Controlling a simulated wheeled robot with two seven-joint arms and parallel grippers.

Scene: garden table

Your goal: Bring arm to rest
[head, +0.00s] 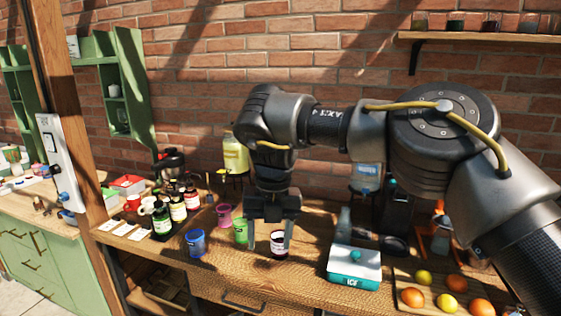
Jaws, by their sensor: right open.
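My right arm comes in from the right and reaches across the wooden table. My right gripper (269,243) points down over the table with its fingers apart. A small dark jar with a pale label (279,244) stands at the fingers, close to the right finger. I cannot tell whether the fingers touch it. My left gripper is not in view.
A green cup (241,231), a pink cup (224,215) and a blue cup (196,243) stand left of the gripper. Several bottles (178,209) stand further left. A white and teal ice box (354,267) and a board with oranges (412,297) are at right.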

